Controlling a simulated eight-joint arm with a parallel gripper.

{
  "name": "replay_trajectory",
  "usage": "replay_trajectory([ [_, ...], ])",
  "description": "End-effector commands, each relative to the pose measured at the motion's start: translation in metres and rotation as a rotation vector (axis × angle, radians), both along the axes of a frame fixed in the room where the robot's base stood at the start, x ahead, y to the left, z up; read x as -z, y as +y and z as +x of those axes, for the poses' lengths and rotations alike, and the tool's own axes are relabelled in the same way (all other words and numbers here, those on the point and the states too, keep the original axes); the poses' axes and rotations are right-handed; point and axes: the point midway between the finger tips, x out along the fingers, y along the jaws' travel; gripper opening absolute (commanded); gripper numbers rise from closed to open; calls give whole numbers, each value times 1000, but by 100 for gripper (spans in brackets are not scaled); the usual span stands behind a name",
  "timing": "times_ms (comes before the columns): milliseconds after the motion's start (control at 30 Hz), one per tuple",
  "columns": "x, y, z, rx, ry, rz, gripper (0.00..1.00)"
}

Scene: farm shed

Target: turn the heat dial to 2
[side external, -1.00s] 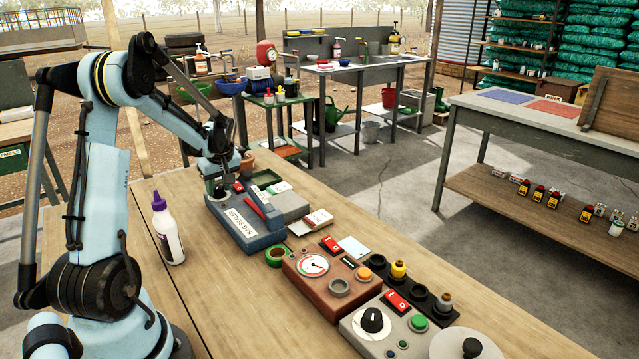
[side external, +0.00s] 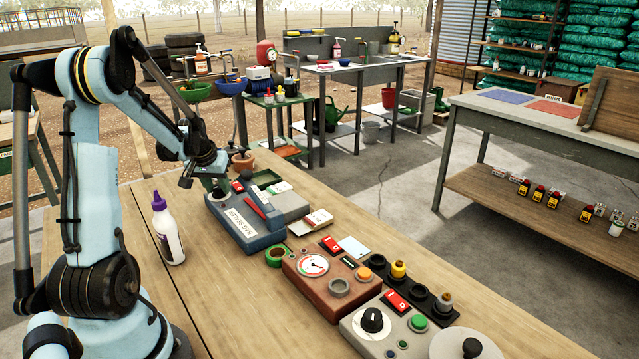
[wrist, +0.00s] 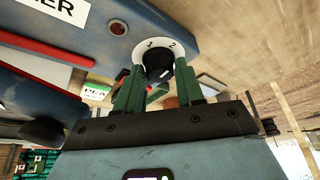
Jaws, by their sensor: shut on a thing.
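A white bottle with a purple cap (side external: 168,229) stands left of the sealer. A brown box with a gauge (side external: 325,283) and a grey control box (side external: 384,331) stand nearer the camera.

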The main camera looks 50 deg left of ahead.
Motion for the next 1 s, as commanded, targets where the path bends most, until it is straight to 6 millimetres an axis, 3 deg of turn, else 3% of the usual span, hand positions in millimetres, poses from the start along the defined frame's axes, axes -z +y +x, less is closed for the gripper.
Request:
replay_trajectory([
  [633,0,0,0,48,2,-3,7],
  [667,0,0,0,48,2,-3,42],
  [700,0,0,0,48,1,-2,48],
  [800,0,0,0,48,1,-2,61],
  [1000,0,0,0,48,2,-1,61],
])
